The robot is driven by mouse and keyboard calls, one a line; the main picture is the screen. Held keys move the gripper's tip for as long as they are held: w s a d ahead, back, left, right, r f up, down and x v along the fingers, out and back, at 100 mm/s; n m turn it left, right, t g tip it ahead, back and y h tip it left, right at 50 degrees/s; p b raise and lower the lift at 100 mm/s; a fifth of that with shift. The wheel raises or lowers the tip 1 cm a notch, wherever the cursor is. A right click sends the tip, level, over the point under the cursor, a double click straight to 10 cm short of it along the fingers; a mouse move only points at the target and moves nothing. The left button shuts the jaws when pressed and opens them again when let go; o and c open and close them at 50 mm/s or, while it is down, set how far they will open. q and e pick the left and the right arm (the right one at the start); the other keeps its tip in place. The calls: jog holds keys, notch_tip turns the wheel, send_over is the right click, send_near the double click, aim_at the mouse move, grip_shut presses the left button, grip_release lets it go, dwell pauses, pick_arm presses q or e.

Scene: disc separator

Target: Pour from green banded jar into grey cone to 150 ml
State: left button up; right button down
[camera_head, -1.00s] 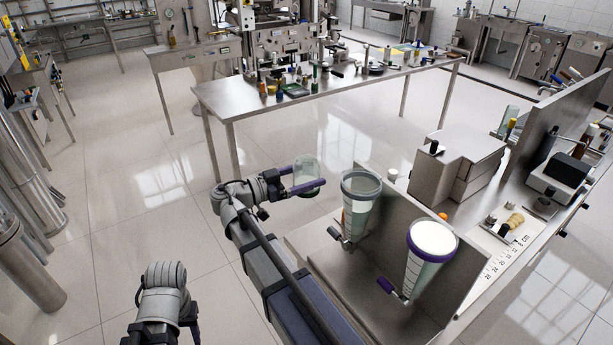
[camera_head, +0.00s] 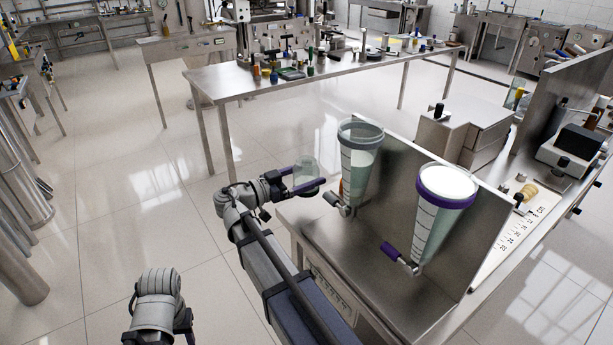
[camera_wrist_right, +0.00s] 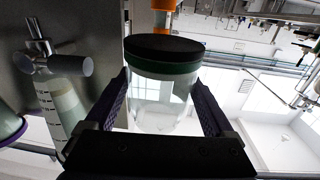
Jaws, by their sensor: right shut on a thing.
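My right gripper (camera_head: 296,186) is shut on the green banded jar (camera_head: 306,172), a clear glass jar held left of the grey cone. In the right wrist view, the jar (camera_wrist_right: 164,85) shows a dark round end and a green band between the purple fingers. I cannot make out its contents. The grey cone (camera_head: 360,134) is a graduated clear cone with a grey rim, pale green inside, and a valve at its tip. The jar is beside it, apart from its mouth. My left gripper (camera_head: 187,325) is at the bottom left, partly hidden; its jaws are unclear.
A purple-rimmed cone (camera_head: 447,184) with a white top stands right of the grey cone. A metal panel (camera_head: 404,165) stands behind both cones. A metal box (camera_head: 465,130) and a scale strip (camera_head: 515,235) lie beyond it. Open floor lies to the left.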

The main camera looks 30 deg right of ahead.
notch_tip(320, 180, down, 6)
jog(key=b, duration=0.5)
jog(key=shift+r+b, duration=0.2)
jog(key=shift+b, duration=0.1)
jog(key=shift+f+b, duration=0.6)
jog(key=shift+f, duration=0.05)
grip_release()
jog(key=shift+a, duration=0.1)
jog(key=a, duration=0.8)
jog(key=shift+a, duration=0.4)
jog(key=shift+s, duration=0.1)
